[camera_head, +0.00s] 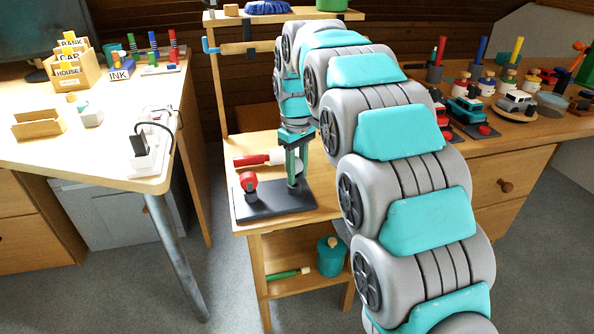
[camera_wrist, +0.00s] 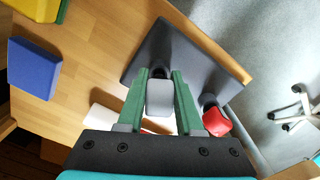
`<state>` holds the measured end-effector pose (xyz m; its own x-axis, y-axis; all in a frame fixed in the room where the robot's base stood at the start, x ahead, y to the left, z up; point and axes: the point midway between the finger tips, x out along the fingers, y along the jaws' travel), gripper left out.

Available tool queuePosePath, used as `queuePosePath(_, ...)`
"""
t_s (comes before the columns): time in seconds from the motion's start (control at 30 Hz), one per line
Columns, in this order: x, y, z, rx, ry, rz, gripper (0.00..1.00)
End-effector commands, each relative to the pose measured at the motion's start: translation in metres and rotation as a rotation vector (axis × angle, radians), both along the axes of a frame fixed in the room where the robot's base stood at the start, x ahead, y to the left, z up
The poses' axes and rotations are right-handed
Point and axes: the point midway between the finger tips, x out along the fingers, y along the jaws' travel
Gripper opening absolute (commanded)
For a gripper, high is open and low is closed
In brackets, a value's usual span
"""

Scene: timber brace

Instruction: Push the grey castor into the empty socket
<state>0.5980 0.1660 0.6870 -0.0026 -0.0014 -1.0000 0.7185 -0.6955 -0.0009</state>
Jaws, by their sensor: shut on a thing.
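My gripper (camera_head: 296,178) points down over the right part of a dark base plate (camera_head: 262,208). In the wrist view its green fingers (camera_wrist: 160,82) are shut on the grey castor (camera_wrist: 159,99), one on each side. A dark round piece, which looks like a socket, shows just beyond the grey castor; I cannot tell whether the castor is in it or apart from it. A red castor (camera_head: 249,181) stands on the plate's left part, in its own dark holder; it also shows in the wrist view (camera_wrist: 216,121).
A red-handled tool (camera_head: 251,160) with a pale head lies behind the plate on the wooden bench. A blue block (camera_wrist: 33,68) lies on wood in the wrist view. A white desk (camera_head: 80,135) stands left, across a gap. Toys crowd the right bench.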

Motion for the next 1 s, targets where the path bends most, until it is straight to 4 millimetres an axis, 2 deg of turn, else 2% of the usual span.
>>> queuePosePath(1.0,0.0,0.0,-0.015,0.001,-0.001,0.0,0.0)
